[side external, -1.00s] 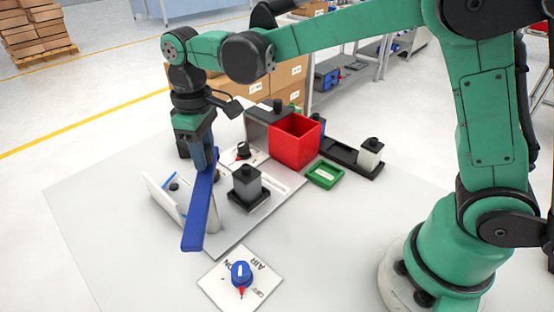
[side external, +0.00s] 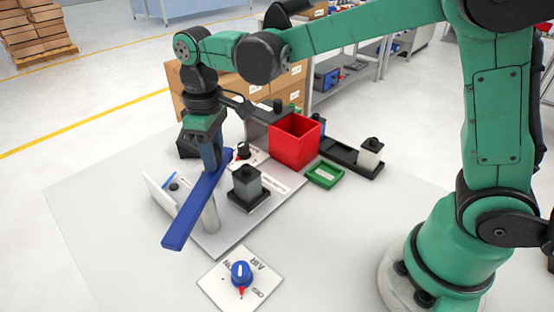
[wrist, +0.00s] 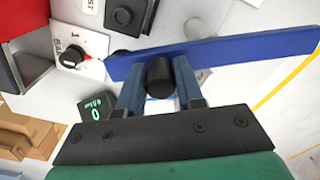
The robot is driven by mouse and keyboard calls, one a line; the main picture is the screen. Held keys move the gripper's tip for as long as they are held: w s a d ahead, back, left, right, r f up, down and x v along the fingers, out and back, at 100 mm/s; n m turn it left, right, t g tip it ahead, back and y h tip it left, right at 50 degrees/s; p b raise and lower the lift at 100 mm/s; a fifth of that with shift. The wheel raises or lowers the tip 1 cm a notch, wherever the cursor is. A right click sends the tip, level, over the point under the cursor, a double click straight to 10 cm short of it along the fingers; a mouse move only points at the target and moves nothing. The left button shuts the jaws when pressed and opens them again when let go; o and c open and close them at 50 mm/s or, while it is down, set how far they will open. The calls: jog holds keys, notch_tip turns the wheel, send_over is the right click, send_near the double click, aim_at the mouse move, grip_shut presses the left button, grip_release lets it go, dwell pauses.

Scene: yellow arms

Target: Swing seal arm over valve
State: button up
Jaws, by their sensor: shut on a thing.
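The seal arm is a long flat blue bar (side external: 187,222), lying level above the white plate on a pale post (side external: 210,216). It runs from the near left to the far right. My gripper (side external: 211,162) points down at the bar's far end. In the wrist view my gripper (wrist: 158,82) is shut on a black round handle (wrist: 160,75) beside the blue bar (wrist: 230,48). A blue valve knob (side external: 240,270) with a red pointer sits on a white AIR ON/OFF plate (side external: 215,284) in front. I cannot tell which part is the valve meant.
A red open box (side external: 296,142), a green tray (side external: 325,174) and a black rail with a pale block (side external: 370,154) are farther right. A black dial (side external: 243,151) stands behind the bar.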

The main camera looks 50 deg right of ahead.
jog(key=shift+s+d, duration=0.2)
jog(key=shift+s, duration=0.35)
jog(key=shift+o, duration=0.7)
jog(key=shift+s, duration=0.85)
jog(key=o, duration=0.5)
notch_tip(320, 180, up, 8)
jog(key=shift+f, duration=0.25)
